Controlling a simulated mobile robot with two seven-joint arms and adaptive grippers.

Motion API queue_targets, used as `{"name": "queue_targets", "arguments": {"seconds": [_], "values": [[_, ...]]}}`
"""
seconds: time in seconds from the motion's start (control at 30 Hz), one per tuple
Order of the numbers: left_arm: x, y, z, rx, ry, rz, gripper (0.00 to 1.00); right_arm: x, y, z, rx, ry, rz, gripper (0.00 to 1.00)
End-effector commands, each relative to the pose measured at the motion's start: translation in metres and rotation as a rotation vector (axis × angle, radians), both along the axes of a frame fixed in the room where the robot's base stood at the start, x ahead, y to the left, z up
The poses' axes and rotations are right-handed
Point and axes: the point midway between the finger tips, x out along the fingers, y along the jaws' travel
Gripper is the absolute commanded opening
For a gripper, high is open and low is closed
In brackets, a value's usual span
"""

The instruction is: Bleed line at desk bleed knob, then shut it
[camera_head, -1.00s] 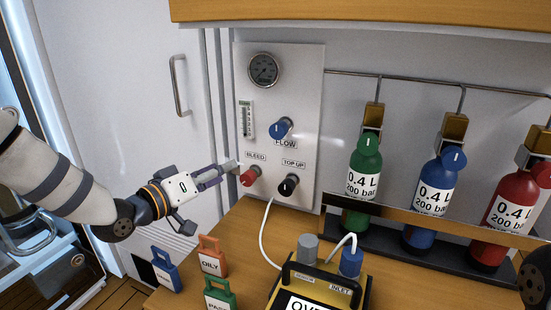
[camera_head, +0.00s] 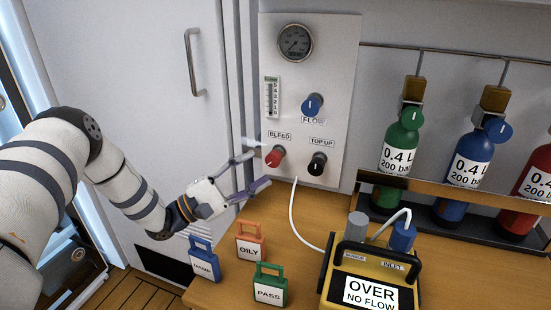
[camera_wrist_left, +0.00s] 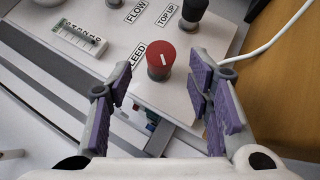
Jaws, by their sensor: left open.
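The red bleed knob (camera_head: 275,156) sits at the lower left of the white panel (camera_head: 335,90), under its BLEED label. My left gripper (camera_head: 258,170) is open just to the left of and below the knob, with its fingers pointing toward it. In the left wrist view the red knob (camera_wrist_left: 161,62) stands ahead, between the spread purple-padded fingers (camera_wrist_left: 160,95) and beyond their tips. Its white pointer mark is visible on the face. Nothing is held. My right gripper is not in view.
The black top-up knob (camera_head: 317,163) is close to the right of the bleed knob, and the blue flow knob (camera_head: 312,105) is above. A gauge (camera_head: 295,42) tops the panel. Tags and a yellow meter (camera_head: 370,270) reading OVER NO FLOW occupy the desk below; gas bottles (camera_head: 400,150) stand right.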

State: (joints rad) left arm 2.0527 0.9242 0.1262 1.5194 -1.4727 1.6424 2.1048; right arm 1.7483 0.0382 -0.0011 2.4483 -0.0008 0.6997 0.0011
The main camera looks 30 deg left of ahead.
Motion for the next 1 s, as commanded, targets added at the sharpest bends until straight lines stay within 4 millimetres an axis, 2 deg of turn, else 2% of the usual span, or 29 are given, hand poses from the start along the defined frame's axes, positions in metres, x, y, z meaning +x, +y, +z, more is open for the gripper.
{"name": "queue_targets", "arguments": {"seconds": [0.1, 0.2, 0.33, 0.57, 0.6, 0.8, 1.0], "values": [[0.021, -0.015, 0.011, 0.001, -0.002, -0.002, 0.47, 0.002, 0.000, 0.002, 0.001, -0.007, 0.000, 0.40], [0.034, -0.023, 0.016, 0.001, -0.001, -0.001, 0.47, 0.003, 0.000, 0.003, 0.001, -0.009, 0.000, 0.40], [0.042, -0.028, 0.019, 0.001, 0.001, 0.002, 0.47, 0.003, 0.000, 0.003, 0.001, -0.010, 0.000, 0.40], [0.044, -0.028, 0.019, 0.001, 0.002, 0.003, 0.47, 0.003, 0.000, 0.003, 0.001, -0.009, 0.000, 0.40], [0.044, -0.028, 0.019, 0.001, 0.002, 0.003, 0.42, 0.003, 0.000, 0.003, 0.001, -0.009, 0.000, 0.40], [0.043, -0.028, 0.019, 0.001, 0.001, 0.002, 0.00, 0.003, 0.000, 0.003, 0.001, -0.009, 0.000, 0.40], [0.044, -0.028, 0.020, 0.006, 0.001, 0.002, 0.00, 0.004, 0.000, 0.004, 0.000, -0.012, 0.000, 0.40]]}}
